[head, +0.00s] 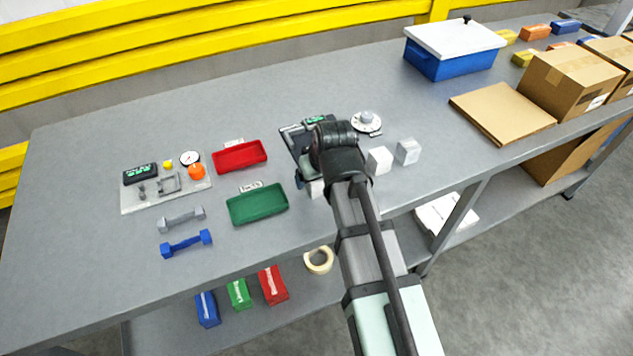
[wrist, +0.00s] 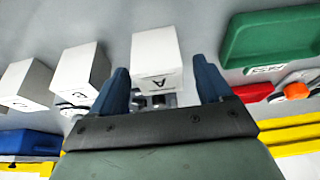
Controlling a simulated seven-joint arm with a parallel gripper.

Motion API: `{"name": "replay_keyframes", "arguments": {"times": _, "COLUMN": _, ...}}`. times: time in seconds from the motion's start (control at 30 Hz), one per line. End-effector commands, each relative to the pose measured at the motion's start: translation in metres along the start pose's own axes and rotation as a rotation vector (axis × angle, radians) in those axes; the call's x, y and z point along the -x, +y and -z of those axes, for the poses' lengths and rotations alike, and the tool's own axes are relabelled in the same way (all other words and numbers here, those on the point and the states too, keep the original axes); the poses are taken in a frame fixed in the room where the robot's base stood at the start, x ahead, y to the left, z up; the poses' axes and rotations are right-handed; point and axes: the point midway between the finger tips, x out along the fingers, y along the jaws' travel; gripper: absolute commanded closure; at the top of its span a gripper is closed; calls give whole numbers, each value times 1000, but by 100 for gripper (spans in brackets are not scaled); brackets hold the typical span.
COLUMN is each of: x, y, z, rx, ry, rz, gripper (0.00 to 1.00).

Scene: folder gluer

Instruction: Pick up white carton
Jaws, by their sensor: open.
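Three white cartons stand on the grey table. One white carton, marked with the letter A (wrist: 155,58), shows in the wrist view between my two blue fingers, with a gap on each side. In the head view this carton (head: 316,189) is mostly hidden behind my arm. My gripper (wrist: 162,75) is open and holds nothing. The head view shows my gripper (head: 299,172) only partly, above the table beside the green tray. The other two cartons (head: 379,161) (head: 407,151) stand to the right of my arm; in the wrist view they are on the left (wrist: 79,72) (wrist: 26,84).
A green tray (head: 257,204) and a red tray (head: 240,156) lie left of my gripper. A round dial (head: 366,122) sits behind the cartons. A blue bin with a white lid (head: 455,40) and cardboard boxes (head: 566,80) stand at the right. The table's back left is clear.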

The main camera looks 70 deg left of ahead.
Motion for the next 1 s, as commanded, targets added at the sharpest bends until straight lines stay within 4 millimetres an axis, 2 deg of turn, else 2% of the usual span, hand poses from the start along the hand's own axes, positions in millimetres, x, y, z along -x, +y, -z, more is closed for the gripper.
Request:
{"name": "replay_keyframes", "arguments": {"times": 0.23, "x": -2, "y": 0, "z": 0, "rx": 0, "ry": 0, "rz": 0, "gripper": 21}}
{"name": "replay_keyframes", "arguments": {"times": 0.8, "x": -1, "y": 0, "z": 0, "rx": 0, "ry": 0, "rz": 0, "gripper": 76}}
{"name": "replay_keyframes", "arguments": {"times": 1.0, "x": -1, "y": 0, "z": 0, "rx": 0, "ry": 1, "rz": 0, "gripper": 76}}
